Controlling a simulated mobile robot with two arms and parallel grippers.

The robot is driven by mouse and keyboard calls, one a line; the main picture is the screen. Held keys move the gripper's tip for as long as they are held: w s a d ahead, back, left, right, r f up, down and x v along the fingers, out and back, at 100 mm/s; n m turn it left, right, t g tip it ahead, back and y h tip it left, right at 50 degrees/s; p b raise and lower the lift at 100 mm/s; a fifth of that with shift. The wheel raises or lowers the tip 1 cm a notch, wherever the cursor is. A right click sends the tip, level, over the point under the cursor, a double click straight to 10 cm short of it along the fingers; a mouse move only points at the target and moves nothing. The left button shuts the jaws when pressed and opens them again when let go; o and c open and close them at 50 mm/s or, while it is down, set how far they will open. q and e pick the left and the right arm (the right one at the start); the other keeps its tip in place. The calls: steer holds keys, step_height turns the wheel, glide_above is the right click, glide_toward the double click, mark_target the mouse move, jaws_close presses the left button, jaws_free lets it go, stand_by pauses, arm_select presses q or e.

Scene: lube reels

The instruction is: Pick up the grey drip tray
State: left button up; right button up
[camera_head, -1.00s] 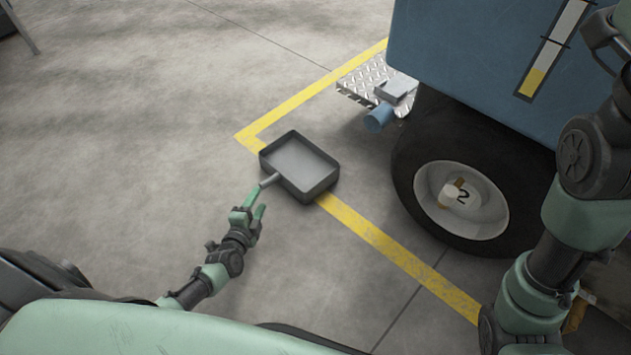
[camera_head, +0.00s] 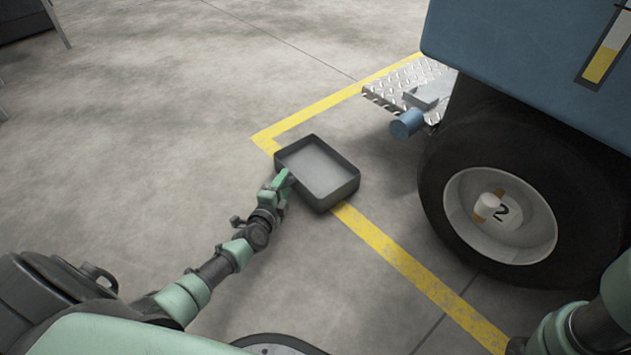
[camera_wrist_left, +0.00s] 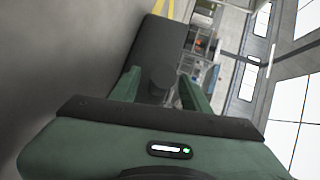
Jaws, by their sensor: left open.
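The grey drip tray (camera_head: 338,193) is a shallow, empty rectangular pan lying on the floor across the yellow line, in the middle of the head view. My left gripper (camera_head: 284,180) is at its near left side, where the short handle is; in the head view the gripper hides the handle. In the left wrist view the tray (camera_wrist_left: 158,48) is a dark slab ahead, and the round handle end (camera_wrist_left: 162,79) sits between the two green fingers of my left gripper (camera_wrist_left: 163,88). The fingers are apart; I cannot tell whether either touches the handle. My right gripper is out of view.
A blue vehicle (camera_head: 540,55) with a large black wheel (camera_head: 450,205) stands to the right. A metal tread-plate step (camera_head: 392,90) and a blue cylinder (camera_head: 407,123) stick out near the tray.

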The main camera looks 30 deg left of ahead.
arm_select(q)
steer(key=shift+w, duration=0.3)
steer(key=shift+c, duration=0.4)
steer(key=shift+f, duration=0.1)
jaws_close()
stand_by(0.8)
